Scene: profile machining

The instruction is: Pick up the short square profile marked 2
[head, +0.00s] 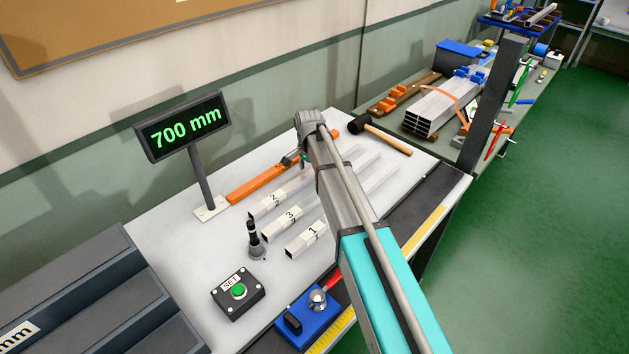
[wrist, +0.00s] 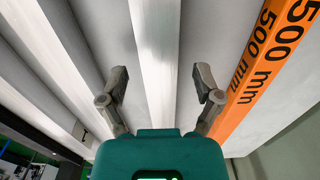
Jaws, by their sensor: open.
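The pale square profile marked 2 (head: 273,200) lies on the light bench top, the rearmost of three labelled profiles and nearest the orange bar. Its far part runs behind my arm. The profiles marked 3 (head: 289,216) and 1 (head: 308,238) lie parallel in front.
The orange bar (head: 256,184), marked 500 mm in the wrist view (wrist: 265,60), lies close to the right finger there. A mallet (head: 385,136), a display reading 700 mm (head: 182,126), a black upright tool (head: 255,240) and a SET button box (head: 238,292) stand around the bench.

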